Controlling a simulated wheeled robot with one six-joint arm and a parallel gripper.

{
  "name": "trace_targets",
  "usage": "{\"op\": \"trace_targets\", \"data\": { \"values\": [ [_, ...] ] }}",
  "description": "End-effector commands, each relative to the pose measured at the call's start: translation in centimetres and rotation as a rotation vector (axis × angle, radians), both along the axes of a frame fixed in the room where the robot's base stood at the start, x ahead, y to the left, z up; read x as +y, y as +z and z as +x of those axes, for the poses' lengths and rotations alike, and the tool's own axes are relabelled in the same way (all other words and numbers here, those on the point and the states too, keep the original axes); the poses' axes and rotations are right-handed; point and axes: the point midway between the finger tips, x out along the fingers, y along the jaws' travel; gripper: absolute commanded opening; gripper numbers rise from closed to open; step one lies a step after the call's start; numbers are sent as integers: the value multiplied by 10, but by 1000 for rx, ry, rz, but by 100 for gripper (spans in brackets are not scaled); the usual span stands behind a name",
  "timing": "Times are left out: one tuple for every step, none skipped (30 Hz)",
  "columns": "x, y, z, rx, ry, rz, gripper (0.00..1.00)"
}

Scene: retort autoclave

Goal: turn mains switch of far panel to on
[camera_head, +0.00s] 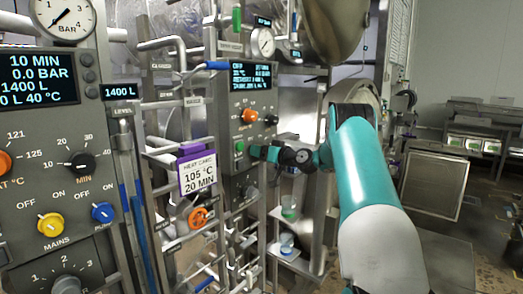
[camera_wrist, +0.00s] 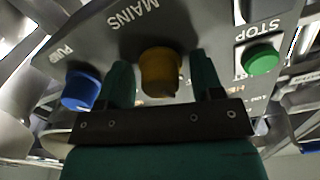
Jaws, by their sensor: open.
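The far panel (camera_head: 232,112) is a grey box with a small display, orange and black knobs and a green button (camera_head: 239,147). My gripper (camera_head: 258,152) is at its lower right face. In the wrist view, the yellow mains switch (camera_wrist: 160,68), under the upside-down MAINS label, lies between the two dark green fingers of my gripper (camera_wrist: 162,75). The gripper is open, with a finger on each side of the knob; contact is not clear. In the head view my gripper hides this switch. Its pointer position cannot be read.
A blue pump knob (camera_wrist: 82,90) is left of the fingers and the green button (camera_wrist: 261,59) right in the wrist view. The near panel has its own yellow mains knob (camera_head: 50,224). Pipes, an orange valve wheel (camera_head: 198,218) and a purple-framed recipe card (camera_head: 197,172) stand between panels.

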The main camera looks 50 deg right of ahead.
Motion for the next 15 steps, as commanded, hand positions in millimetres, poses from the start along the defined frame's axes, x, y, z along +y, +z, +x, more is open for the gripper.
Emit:
{"op": "trace_targets", "data": {
  "values": [
    [0,0,0,0,0,0,60],
    [0,0,0,0,0,0,60],
    [0,0,0,0,0,0,60],
    [0,0,0,0,0,0,58],
    [0,0,0,0,0,0,51],
    [0,0,0,0,0,0,42],
    [0,0,0,0,0,0,35],
    [0,0,0,0,0,0,28],
    [0,0,0,0,0,0,19],
    [0,0,0,0,0,0,12],
    [0,0,0,0,0,0,11],
    [0,0,-1,0,0,-1,11],
    [0,0,-1,0,0,0,11],
    [0,0,-1,0,0,0,11],
    [0,0,-1,-1,0,3,11]
  ]
}}
